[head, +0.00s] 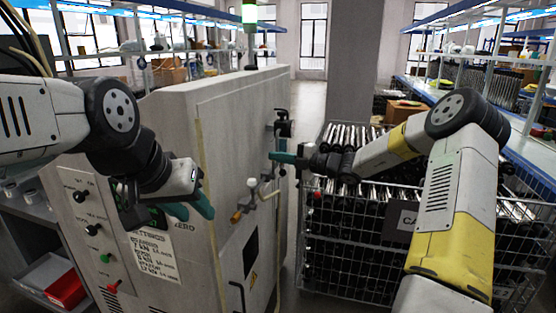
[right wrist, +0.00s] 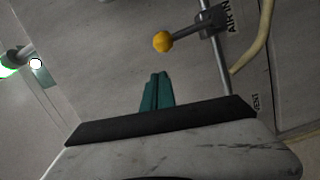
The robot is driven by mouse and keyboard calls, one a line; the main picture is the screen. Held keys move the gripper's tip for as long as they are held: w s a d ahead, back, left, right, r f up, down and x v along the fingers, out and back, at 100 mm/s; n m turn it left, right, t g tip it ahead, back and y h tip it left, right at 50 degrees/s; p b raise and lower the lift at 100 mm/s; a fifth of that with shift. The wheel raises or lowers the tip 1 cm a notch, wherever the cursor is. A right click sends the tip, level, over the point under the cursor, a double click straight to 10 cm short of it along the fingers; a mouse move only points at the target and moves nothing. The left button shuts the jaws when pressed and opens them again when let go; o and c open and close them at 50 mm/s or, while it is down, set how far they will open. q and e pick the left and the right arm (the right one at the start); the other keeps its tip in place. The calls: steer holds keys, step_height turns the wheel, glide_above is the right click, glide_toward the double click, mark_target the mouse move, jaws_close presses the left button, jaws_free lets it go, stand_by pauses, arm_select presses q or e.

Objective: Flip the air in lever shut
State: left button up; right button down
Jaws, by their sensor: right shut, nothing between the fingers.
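In the right wrist view, a lever with a yellow ball knob (right wrist: 163,41) sticks out to the left from a dark valve body (right wrist: 209,25) on a thin pipe. The AIR IN label (right wrist: 234,16) is beside that valve. The lever lies across the pipe. My right gripper (right wrist: 157,76) is shut and empty, its teal fingertips below the knob and apart from it. In the head view, my right gripper (head: 272,156) is beside the cabinet's pipework, above an orange-yellow knob (head: 237,216) and a pale knob (head: 252,183). My left gripper (head: 194,208) is open and empty in front of the cabinet.
The tall grey cabinet (head: 225,120) carries the pipework on its right side and knobs on its front. A wire cage (head: 345,245) of dark-ended tubes stands close to its right. In the right wrist view, a pale hose (right wrist: 256,45) runs near the valve.

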steer(key=s+v, duration=0.1)
steer(key=v, duration=0.9)
steer(key=shift+s+a+r, duration=0.15)
steer(key=shift+r, duration=0.25)
steer(key=s+a+r+n+g+h, duration=0.1)
steer(key=s+a+n+g+h, duration=0.2)
steer(key=s+n, duration=0.6)
steer(key=s+a+r+n+g+h, duration=0.1)
steer(key=s+a+n+g+h, duration=0.25)
steer(key=s+n, duration=0.55)
steer(key=s+d+r+n+t+h, duration=0.1)
steer(key=s+d+n, duration=0.4)
steer(key=n, duration=0.8)
steer(key=s+d+r+n+t+h, duration=0.2)
steer(key=s+d+n+h, duration=0.3)
steer(key=s+n, duration=0.6)
steer(key=shift+s+d+r+n+t+h, duration=0.25)
steer(key=shift+n+t+h, duration=0.2)
steer(key=shift+n+t, duration=0.5)
